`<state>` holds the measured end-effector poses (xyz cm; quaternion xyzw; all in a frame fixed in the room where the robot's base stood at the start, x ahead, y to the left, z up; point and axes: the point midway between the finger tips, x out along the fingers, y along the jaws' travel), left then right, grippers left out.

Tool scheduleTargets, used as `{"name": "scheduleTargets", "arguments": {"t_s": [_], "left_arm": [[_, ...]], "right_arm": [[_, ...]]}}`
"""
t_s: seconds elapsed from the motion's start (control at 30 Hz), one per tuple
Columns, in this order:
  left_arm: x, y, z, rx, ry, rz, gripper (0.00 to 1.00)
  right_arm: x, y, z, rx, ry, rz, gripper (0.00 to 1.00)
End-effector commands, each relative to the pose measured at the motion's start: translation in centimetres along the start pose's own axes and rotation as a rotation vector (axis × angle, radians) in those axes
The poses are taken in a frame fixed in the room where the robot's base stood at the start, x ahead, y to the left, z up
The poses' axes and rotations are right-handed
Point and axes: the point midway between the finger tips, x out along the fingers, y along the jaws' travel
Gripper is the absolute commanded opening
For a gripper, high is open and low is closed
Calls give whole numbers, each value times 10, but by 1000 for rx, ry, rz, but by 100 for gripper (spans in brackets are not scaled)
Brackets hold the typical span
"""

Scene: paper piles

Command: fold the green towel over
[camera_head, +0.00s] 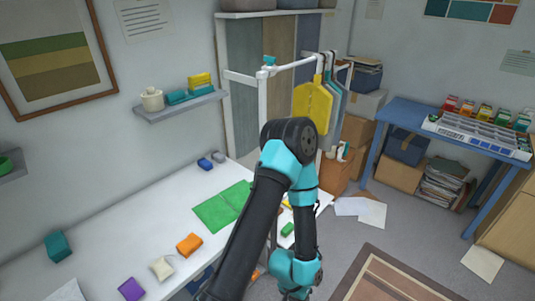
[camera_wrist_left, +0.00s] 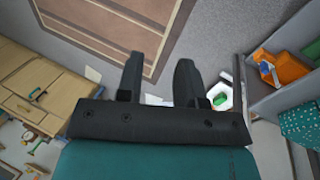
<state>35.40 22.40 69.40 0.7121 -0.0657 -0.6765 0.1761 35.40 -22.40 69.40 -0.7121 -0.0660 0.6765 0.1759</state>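The green towel (camera_head: 218,209) lies flat on the white table in the head view. My arm crosses in front of its right side and may hide part of it. The towel does not show clearly in the left wrist view. My left gripper (camera_wrist_left: 158,80) shows in the left wrist view with its two black fingers apart and nothing between them. It faces the floor and a brown rug, away from the towel. One black and teal arm of mine rises across the head view and bends down again; no fingertips show there. My right gripper is not seen.
The white table (camera_head: 105,245) also holds an orange block (camera_head: 189,244), a purple block (camera_head: 131,289), a cream item (camera_head: 161,268) and blue items (camera_head: 205,163). A rail with a yellow garment (camera_head: 312,104) stands behind. A blue table (camera_head: 405,113) is at right.

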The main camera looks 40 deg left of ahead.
Motion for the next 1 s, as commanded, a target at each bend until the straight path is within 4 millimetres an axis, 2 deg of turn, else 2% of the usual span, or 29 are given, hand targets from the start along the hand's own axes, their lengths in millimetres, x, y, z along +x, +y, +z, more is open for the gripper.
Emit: {"name": "scheduleTargets", "arguments": {"t_s": [0.27, 0.37, 0.47, 0.57, 0.63, 0.77, 0.87, 1.0], "left_arm": [[0, 0, -1, 4, 1, 0, 34], [1, -2, -10, 32, 4, 1, 34], [1, -8, -31, 106, 11, 2, 34], [-2, -18, -65, 230, 19, 0, 34], [-7, -30, -95, 345, 24, -6, 34], [-28, -60, -155, 582, 26, -31, 34], [-54, -88, -198, 766, 19, -60, 34], [-103, -132, -250, 1017, -12, -110, 34]], "right_arm": [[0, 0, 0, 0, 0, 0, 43], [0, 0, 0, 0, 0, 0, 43], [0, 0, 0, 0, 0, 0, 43], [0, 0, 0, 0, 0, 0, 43], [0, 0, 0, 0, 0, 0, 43], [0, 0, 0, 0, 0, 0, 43], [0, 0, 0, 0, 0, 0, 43], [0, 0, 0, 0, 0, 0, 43]]}}
